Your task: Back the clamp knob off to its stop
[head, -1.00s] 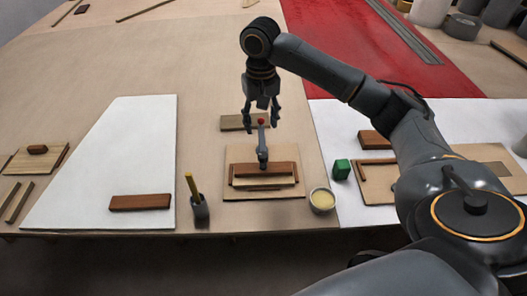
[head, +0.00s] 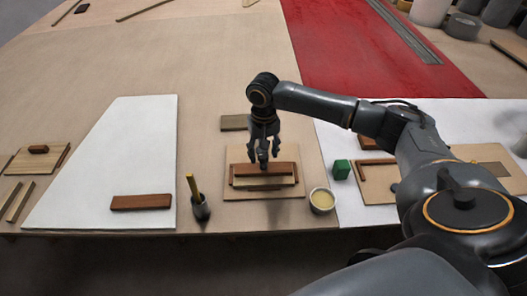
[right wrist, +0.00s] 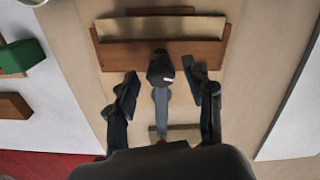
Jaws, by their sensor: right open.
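A grey clamp (right wrist: 161,105) stands by the wooden fixture (head: 236,182) on a pale board. In the right wrist view its dark knob-like end (right wrist: 160,69) lies between the fingertips, with a gap on both sides. A bit of red shows at the clamp's other end, mostly hidden by the gripper body. My right gripper (head: 263,158) is open, pointing down over the clamp; its fingers also show in the right wrist view (right wrist: 164,84). In the head view the gripper hides most of the clamp. Contact cannot be told. My left gripper is out of view.
A cup of pale stuff (head: 321,200) and a green block (head: 341,169) stand right of the fixture. A dark holder with a yellow stick (head: 200,207) stands left. A flat wood piece (head: 234,122) lies behind. Bare table lies farther back.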

